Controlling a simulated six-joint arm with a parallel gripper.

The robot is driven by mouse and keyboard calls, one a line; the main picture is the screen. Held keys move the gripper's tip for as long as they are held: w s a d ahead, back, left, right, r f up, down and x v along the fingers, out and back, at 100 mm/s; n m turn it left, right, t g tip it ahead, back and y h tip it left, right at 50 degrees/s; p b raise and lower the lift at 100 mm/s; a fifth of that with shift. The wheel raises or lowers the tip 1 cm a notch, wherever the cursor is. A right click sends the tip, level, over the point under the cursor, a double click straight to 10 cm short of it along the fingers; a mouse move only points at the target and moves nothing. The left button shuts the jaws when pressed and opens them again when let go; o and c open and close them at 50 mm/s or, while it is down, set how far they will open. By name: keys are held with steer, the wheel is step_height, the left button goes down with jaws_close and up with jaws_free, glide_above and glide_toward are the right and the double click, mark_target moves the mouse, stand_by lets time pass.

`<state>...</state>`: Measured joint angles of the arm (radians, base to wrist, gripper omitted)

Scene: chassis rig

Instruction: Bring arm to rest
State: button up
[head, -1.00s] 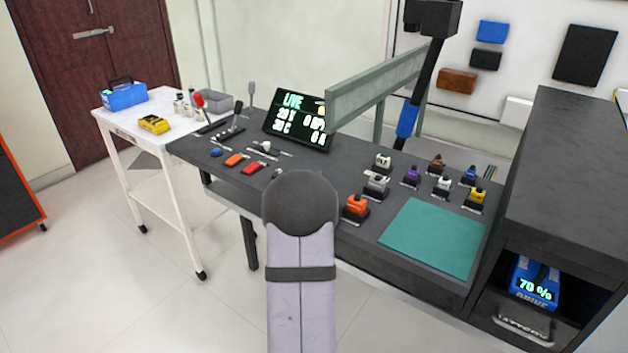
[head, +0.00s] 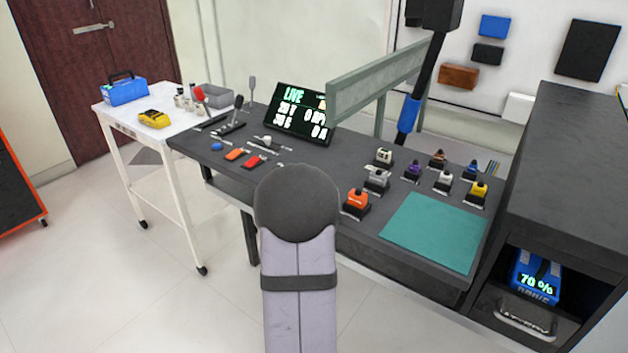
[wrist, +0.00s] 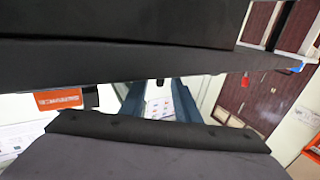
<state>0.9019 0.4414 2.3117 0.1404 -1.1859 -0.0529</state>
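My arm's pale link (head: 299,290) and its dark round joint (head: 297,203) stand upright at the front centre of the head view, in front of the bench. My gripper cannot be made out in the head view. In the wrist view, a dark slab crosses the top and a broad grey surface with a black raised edge (wrist: 160,133) fills the bottom. I cannot tell fingers from other parts there, and no held object can be seen.
The dark bench (head: 345,165) carries a LIVE display (head: 297,114), several coloured controls and a teal mat (head: 433,232). A green-grey rail (head: 380,80) rises behind. A white cart (head: 113,106) stands left; a dark cabinet (head: 565,170) stands right. Floor at left front is clear.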

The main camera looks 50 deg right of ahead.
steer(key=shift+v, duration=0.75)
steer(key=shift+r, duration=0.1)
